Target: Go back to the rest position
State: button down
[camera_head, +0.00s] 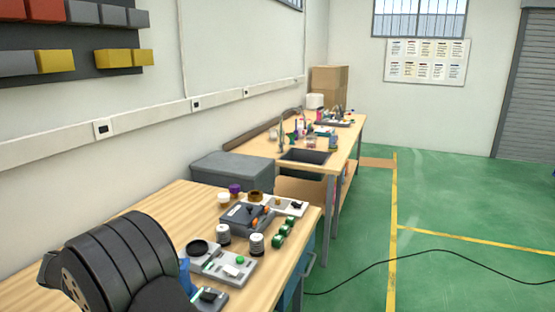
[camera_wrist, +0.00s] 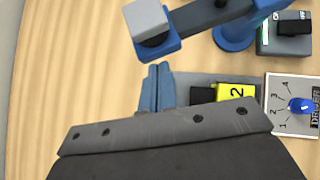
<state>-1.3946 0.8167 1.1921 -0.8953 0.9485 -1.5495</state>
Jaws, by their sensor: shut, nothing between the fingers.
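My gripper (camera_wrist: 158,86) shows in the wrist view as two narrow blue fingers side by side, shut with nothing held. A dark plate with several bolts hides its lower part. In the head view I cannot clearly make out the fingers. The wooden bench (camera_head: 150,212) runs along the wall there. No object of the task's own is named.
A white numbered panel with a blue knob (camera_wrist: 301,104) and a blue bracket with a grey block (camera_wrist: 148,20) are near the gripper. In the head view, several modules and jars, including a grey box (camera_head: 245,217), crowd the bench's right side. A cable (camera_head: 430,257) crosses the green floor.

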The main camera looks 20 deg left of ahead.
jog(key=s+d+r+n+y, duration=0.1)
jog(key=s+d+r+n, duration=0.1)
jog(key=s+d, duration=0.4)
jog(key=s+d+r+n+g+y, duration=0.1)
jog(key=s+d+r+n+y, duration=0.1)
jog(key=s+d+r, duration=0.2)
jog(key=shift+s+d+r, duration=0.25)
jog(key=shift+s+d, duration=0.6)
jog(key=shift+d, duration=0.15)
jog(key=c, duration=2.2)
grip_release()
jog(key=c, duration=0.7)
grip_release()
jog(key=o, duration=0.7)
jog(key=w, duration=0.1)
jog(key=w+r+m, duration=0.1)
jog(key=w, duration=0.1)
jog(key=shift+a+r+g+h, duration=0.1)
jog(key=shift+a+g+h, duration=0.1)
jog(key=shift+g+h, duration=0.15)
jog(key=w+r+m+g, duration=0.25)
jog(key=w+r, duration=0.25)
jog(key=w, duration=0.3)
jog(key=w+r+m+g, duration=0.2)
jog(key=w+r+m, duration=0.25)
jog(key=w, duration=0.25)
jog(key=x, duration=1)
jog(key=shift+h, duration=0.45)
